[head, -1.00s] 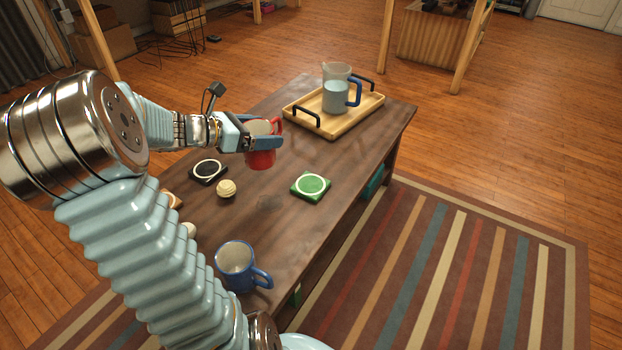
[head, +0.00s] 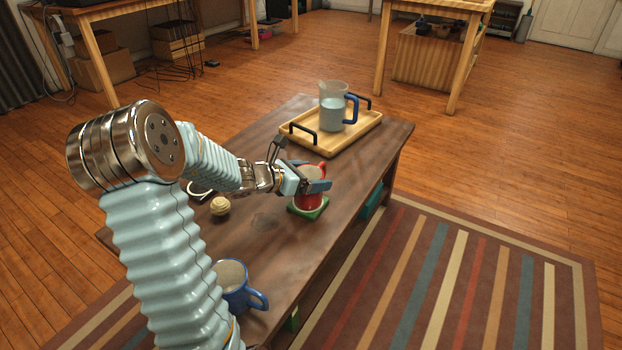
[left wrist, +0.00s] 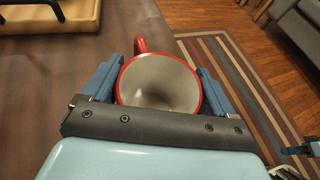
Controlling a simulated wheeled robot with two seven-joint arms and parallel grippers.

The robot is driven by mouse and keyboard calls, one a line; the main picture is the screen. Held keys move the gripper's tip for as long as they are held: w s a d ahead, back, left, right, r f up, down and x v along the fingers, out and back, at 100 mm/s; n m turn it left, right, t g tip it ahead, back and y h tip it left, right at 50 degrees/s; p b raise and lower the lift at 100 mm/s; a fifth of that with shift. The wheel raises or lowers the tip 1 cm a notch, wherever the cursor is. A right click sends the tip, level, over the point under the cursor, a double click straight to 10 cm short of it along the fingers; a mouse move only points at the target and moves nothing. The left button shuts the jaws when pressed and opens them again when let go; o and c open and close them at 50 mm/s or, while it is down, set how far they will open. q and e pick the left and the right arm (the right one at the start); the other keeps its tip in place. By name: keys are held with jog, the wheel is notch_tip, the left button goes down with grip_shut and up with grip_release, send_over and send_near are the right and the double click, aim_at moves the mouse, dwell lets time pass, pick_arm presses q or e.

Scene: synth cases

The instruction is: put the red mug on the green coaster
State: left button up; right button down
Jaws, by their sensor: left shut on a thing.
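The red mug (head: 309,199) is upright over the green coaster (head: 294,209) on the low dark wooden table. I cannot tell whether the mug's base touches the coaster. My left gripper (head: 316,187) is shut on the mug. In the left wrist view the fingers of my left gripper (left wrist: 160,85) lie on both sides of the mug (left wrist: 160,83), which looks empty, with its handle pointing away. The coaster is partly hidden by the mug.
A wooden tray (head: 345,142) with a jug (head: 332,108) stands at the table's far end. A blue mug (head: 237,290) stands at the near end. A cream ball (head: 220,206) lies left of the coaster. A dark coaster with a white ring (head: 199,195) is partly behind my arm.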

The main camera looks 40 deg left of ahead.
pick_arm(q)
jog(key=o, duration=0.8)
jog(key=shift+f, duration=0.15)
jog(key=shift+o, duration=1.1)
jog(key=shift+r, duration=0.2)
jog(key=shift+s+a+r, duration=0.1)
jog(key=shift+s+r, duration=0.05)
jog(key=shift+s, duration=0.1)
jog(key=p+v, duration=0.2)
jog(key=v, duration=0.9)
jog(key=shift+s, duration=0.25)
